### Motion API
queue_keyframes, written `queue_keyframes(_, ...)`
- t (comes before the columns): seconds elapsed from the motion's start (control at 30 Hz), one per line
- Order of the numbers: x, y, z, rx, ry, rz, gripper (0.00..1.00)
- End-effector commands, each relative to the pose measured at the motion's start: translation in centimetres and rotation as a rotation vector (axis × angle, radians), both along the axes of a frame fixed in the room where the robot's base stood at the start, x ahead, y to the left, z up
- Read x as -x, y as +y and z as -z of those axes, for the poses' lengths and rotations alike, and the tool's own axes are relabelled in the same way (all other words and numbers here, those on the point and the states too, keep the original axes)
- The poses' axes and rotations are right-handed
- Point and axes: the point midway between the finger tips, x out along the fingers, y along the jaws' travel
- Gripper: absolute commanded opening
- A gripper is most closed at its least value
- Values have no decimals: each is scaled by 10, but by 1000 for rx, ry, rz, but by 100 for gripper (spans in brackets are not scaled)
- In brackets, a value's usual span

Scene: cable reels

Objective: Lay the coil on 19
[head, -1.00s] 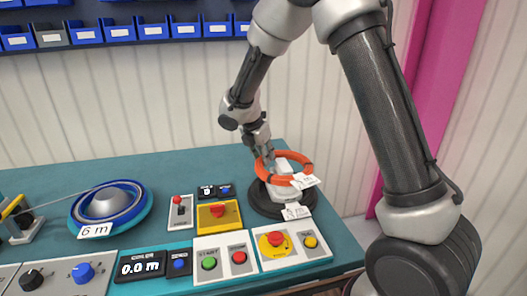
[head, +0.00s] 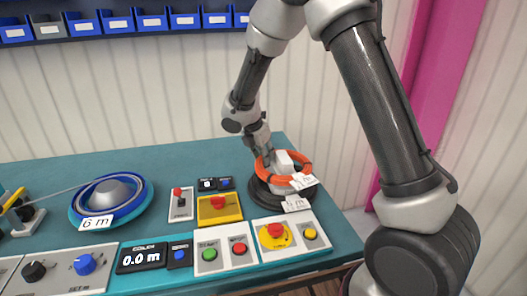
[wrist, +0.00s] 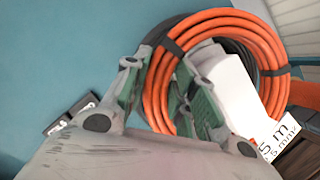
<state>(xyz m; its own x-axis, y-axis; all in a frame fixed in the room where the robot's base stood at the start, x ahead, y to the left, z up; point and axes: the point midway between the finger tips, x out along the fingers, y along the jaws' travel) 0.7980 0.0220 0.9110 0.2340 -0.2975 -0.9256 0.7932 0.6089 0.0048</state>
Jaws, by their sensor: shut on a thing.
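An orange coil (head: 268,178) with dark ties and a white tag (head: 302,181) is held by my gripper (head: 266,158) at its left side. The coil hangs around a white block (head: 283,160) on a round black base (head: 264,200) at the table's right end. I cannot tell if the coil touches the base. A white label (head: 296,204) is at the base's front; its writing is too small to read. In the wrist view the fingers (wrist: 158,78) are shut on the coil (wrist: 205,20), with the white block (wrist: 225,88) inside the ring.
The teal table (head: 165,160) holds control boxes, including a yellow one with a red button (head: 219,209). A blue reel labelled 6 m (head: 130,205) stands at left, a 0.0 m display (head: 141,258) in front. Blue bins (head: 153,22) line the wall. The table's back is clear.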

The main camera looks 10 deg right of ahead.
Motion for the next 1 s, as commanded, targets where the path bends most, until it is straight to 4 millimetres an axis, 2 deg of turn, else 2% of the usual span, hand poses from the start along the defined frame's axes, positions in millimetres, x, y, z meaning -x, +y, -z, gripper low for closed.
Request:
queue_keyframes(0.57,3,0,11,-2,9,3,0)
queue_keyframes(1.0,5,-1,34,-4,9,6,0)
